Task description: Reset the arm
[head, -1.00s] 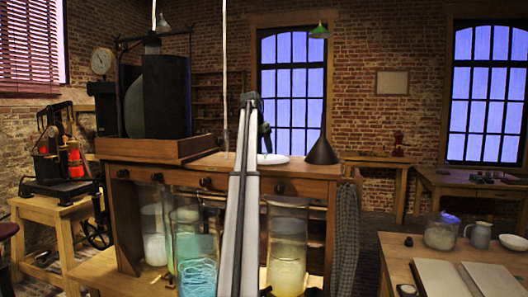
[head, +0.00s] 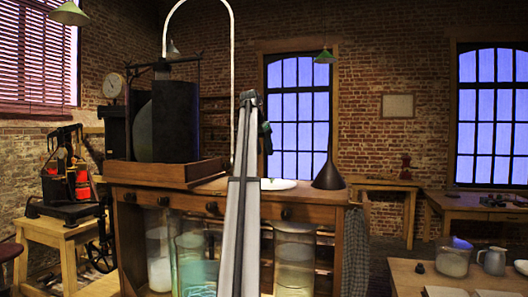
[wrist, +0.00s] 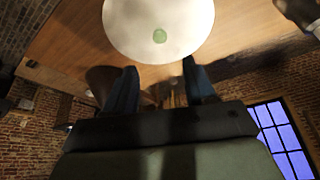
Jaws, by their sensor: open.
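My arm (head: 240,200) is a long grey beam rising in front of the wooden cabinet in the head view. A dark part at its top end stands above the cabinet top. In the wrist view my gripper (wrist: 160,66) shows two dark fingers spread apart with nothing held between them. A white plate (wrist: 140,20) with a small green piece (wrist: 159,36) lies on the wooden top beyond the fingertips. The plate also shows on the cabinet top in the head view (head: 279,184), partly hidden by my arm.
Glass jars (head: 294,262) stand in the cabinet (head: 325,215), partly behind my arm. A dark funnel (head: 328,177) stands on its top at the right. A black apparatus (head: 172,120) stands at the left. A table (head: 410,275) with a jar and jug is at lower right.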

